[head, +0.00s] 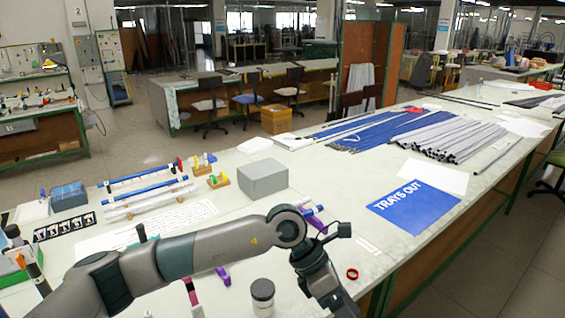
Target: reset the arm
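My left arm (225,249) comes in from the lower left and reaches over the near part of the table. It bends at a round grey joint (287,226), and a dark section (318,275) runs down past the bottom edge of the picture. A small dark part with a thin cable (340,230) sticks out beside that joint. I cannot make out the fingers of my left gripper. My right arm and gripper do not show. I see nothing held.
The long pale table (420,240) carries a grey box (262,179), a blue "TRAYS OUT" sheet (412,207), grey rods (450,136), blue rods (375,132), a dark-lidded jar (262,296) and a red ring (352,274). Racks with blue rods (145,192) stand left.

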